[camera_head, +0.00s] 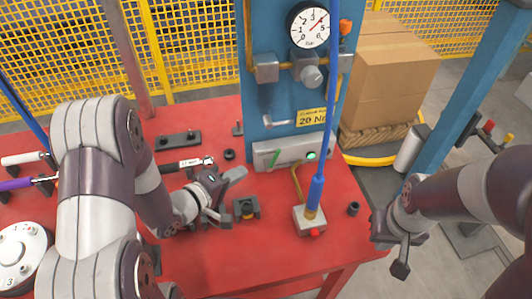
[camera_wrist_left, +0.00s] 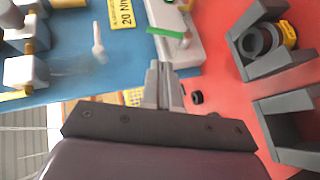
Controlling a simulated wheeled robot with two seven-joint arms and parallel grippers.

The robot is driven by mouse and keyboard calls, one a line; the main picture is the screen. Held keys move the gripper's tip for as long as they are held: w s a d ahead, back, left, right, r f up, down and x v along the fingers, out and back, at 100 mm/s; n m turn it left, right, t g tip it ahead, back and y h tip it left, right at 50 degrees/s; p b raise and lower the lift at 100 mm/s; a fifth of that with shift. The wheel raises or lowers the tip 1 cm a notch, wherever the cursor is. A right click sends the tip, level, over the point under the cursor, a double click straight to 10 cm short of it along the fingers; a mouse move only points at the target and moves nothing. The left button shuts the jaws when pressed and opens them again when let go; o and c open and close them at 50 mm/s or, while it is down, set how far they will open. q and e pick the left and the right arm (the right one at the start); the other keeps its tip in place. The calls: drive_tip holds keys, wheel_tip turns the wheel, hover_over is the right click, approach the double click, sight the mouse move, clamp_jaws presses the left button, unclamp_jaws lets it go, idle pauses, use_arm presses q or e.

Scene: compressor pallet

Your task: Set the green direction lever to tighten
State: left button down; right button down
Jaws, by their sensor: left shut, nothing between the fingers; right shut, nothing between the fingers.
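The green direction lever (camera_head: 275,158) sits on the front of a grey box at the foot of the blue column, tilted with its top to the right. It also shows in the left wrist view (camera_wrist_left: 166,33), above my fingertips. My left gripper (camera_head: 241,172) is shut and empty, just left of the lever and pointing toward the box. In the left wrist view its closed fingers (camera_wrist_left: 161,68) appear apart from the lever, though the depth is hard to judge. My right gripper (camera_head: 401,270) is shut and empty off the table's right edge. The lever's markings are not readable.
The grey box (camera_head: 262,150) also carries a round green light (camera_head: 311,155). A dark holder (camera_head: 246,209) stands on the red table below my left gripper. Cardboard boxes (camera_head: 393,82) stand behind right.

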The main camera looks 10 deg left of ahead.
use_arm(q)
drive_tip(key=x, duration=1)
drive_tip(key=shift+b, duration=0.3)
drive_tip(key=shift+w+d+g+y+p, duration=0.15)
drive_tip(key=shift+g+y+p, duration=0.15)
drive_tip(key=shift+p, duration=0.3)
